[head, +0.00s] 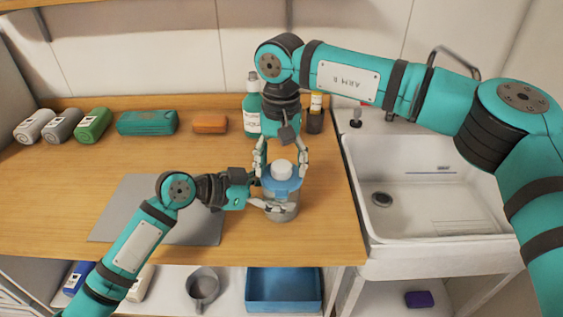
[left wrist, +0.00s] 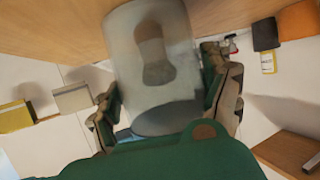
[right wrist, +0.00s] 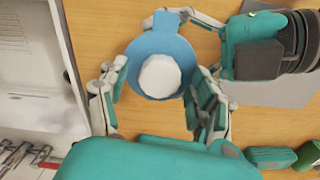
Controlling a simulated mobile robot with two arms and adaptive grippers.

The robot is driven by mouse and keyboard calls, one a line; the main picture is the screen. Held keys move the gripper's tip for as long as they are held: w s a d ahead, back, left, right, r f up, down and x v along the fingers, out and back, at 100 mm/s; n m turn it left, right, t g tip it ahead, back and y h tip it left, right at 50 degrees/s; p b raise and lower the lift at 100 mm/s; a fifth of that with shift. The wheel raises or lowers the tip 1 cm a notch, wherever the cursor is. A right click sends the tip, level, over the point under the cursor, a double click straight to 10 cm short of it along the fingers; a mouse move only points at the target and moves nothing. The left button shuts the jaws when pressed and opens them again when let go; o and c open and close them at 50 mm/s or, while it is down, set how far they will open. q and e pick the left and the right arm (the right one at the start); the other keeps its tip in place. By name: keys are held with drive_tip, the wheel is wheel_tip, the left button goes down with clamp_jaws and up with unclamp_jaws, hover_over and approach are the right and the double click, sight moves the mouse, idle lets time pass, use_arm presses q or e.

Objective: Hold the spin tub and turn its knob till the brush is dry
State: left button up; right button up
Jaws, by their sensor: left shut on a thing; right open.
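The spin tub (head: 281,205) stands on the wooden counter near its front right, a clear grey cylinder with a blue lid (head: 284,184) and a white knob (head: 282,167) on top. My left gripper (head: 270,204) is shut on the tub's side wall. In the left wrist view the tub (left wrist: 160,60) is see-through, with the brown brush (left wrist: 154,52) inside; its wetness cannot be told. My right gripper (head: 281,165) is open above the tub, its fingers on either side of the knob. In the right wrist view the white knob (right wrist: 159,77) lies between the spread fingers, apart from them.
A white sink (head: 430,170) is to the right. A teal bottle (head: 252,108) and a dark cup (head: 315,120) stand behind the tub. Rolled towels (head: 93,125) and an orange block (head: 210,123) line the back. A grey mat (head: 130,205) lies left; a blue bin (head: 283,290) sits below.

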drive_tip(key=shift+c, duration=0.4)
drive_tip(key=c, duration=1.1)
drive_tip(key=shift+m, duration=0.4)
